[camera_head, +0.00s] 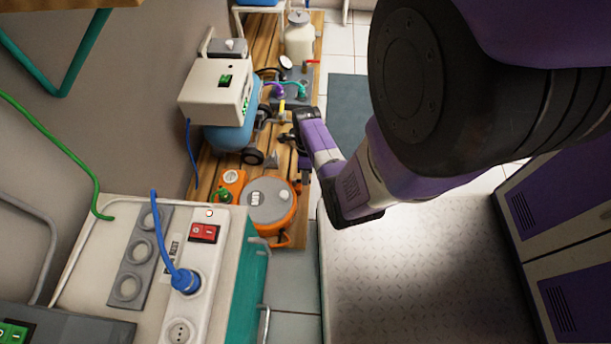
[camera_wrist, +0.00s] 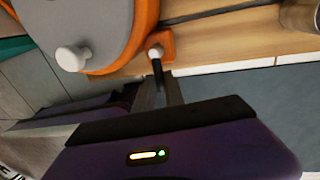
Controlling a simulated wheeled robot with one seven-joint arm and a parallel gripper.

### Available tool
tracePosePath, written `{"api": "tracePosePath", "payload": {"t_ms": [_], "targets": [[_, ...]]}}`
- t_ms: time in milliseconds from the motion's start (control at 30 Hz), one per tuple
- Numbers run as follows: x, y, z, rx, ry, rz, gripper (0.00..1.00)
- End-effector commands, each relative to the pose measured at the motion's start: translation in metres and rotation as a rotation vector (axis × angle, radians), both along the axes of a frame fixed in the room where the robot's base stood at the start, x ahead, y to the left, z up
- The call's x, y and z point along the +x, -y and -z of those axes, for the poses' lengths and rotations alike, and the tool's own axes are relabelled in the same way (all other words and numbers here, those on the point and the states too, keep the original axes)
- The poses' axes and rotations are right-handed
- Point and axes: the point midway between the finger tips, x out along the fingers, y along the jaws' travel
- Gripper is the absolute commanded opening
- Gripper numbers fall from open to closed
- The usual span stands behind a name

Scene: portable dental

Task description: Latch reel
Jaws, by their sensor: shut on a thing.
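The orange reel (camera_head: 285,222) with a grey round face sits at the near end of the wooden board. In the wrist view its orange rim (camera_wrist: 146,22) and grey face show at the top, with a white knob (camera_wrist: 73,57) on the face. A small dark latch lever (camera_wrist: 157,70) with a pale pivot stands out from an orange lug on the rim. My gripper (camera_wrist: 160,93) is shut on this lever, its fingers reaching up to it from below. In the head view my gripper (camera_head: 301,178) is beside the reel's right edge, and its fingertips are small and partly hidden.
A white box (camera_head: 215,90) on a blue tank stands behind the reel on the wooden board. A white cabinet with a socket strip (camera_head: 205,255) and blue plug is at the near left. A metal-topped surface (camera_head: 420,270) lies to the right, beneath my arm.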

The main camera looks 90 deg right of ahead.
Motion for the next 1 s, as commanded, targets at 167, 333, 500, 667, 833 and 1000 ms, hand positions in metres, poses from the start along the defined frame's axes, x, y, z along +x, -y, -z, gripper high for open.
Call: {"api": "tracePosePath", "payload": {"t_ms": [167, 333, 500, 667, 833, 1000], "targets": [[0.001, 0.002, -0.001, 0.001, -0.001, -0.048, 0.00], [0.002, 0.006, -0.002, 0.002, 0.000, -0.149, 0.00], [0.003, 0.011, -0.002, 0.002, 0.000, -0.294, 0.00], [0.006, 0.016, -0.001, 0.002, 0.001, -0.446, 0.00], [0.009, 0.022, -0.001, 0.002, 0.001, -0.609, 0.00], [0.013, 0.026, -0.001, 0.002, 0.001, -0.769, 0.00]]}}
